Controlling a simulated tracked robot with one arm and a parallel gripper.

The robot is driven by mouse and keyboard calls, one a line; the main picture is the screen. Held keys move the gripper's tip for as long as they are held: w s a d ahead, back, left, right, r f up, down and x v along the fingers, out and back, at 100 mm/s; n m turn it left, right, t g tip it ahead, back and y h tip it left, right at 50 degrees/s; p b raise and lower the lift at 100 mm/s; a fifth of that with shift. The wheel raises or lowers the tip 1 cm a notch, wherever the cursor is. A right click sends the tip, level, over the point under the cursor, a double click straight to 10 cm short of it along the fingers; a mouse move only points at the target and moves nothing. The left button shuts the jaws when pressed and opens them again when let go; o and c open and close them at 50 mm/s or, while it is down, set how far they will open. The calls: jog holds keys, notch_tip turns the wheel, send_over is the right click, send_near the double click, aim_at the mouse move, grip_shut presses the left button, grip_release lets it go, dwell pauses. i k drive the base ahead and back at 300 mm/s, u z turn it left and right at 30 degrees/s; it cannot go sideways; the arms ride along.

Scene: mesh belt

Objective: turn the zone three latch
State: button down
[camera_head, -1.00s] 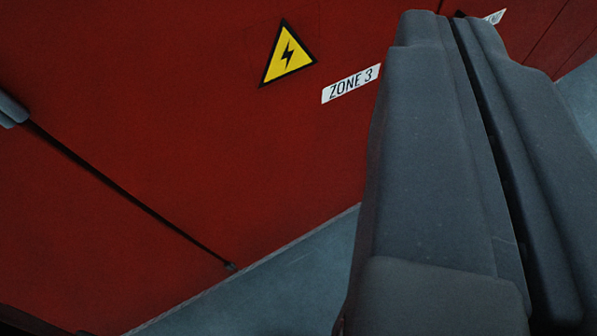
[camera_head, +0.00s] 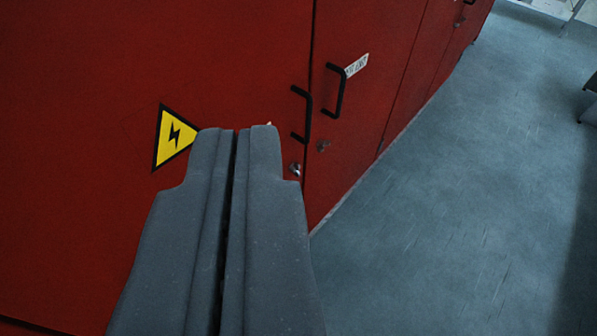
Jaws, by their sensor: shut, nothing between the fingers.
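My gripper (camera_head: 236,130) is shut and empty, its two grey fingers side by side, rising from the bottom of the view in front of the red cabinet door. A small silvery latch (camera_head: 295,169) sits on that door, just right of the fingers, near the door's right edge and below a black handle (camera_head: 307,113). The fingers appear apart from it. A yellow warning triangle (camera_head: 173,137) is left of the fingertips. The ZONE 3 label is hidden behind the fingers, except perhaps a pale sliver at the tip.
The neighbouring red door (camera_head: 372,110) has its own black handle (camera_head: 341,90), a darker latch (camera_head: 323,146) and a white label (camera_head: 357,65) too small to read. More red cabinets recede to the upper right. The blue-grey floor (camera_head: 450,200) is open at right; a dark object (camera_head: 591,100) stands at the far right edge.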

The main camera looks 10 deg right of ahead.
aim_at(294, 167)
jog(key=k, duration=1.15)
jog(key=u, duration=0.2)
jog(key=i, duration=0.7)
jog(key=u, duration=0.5)
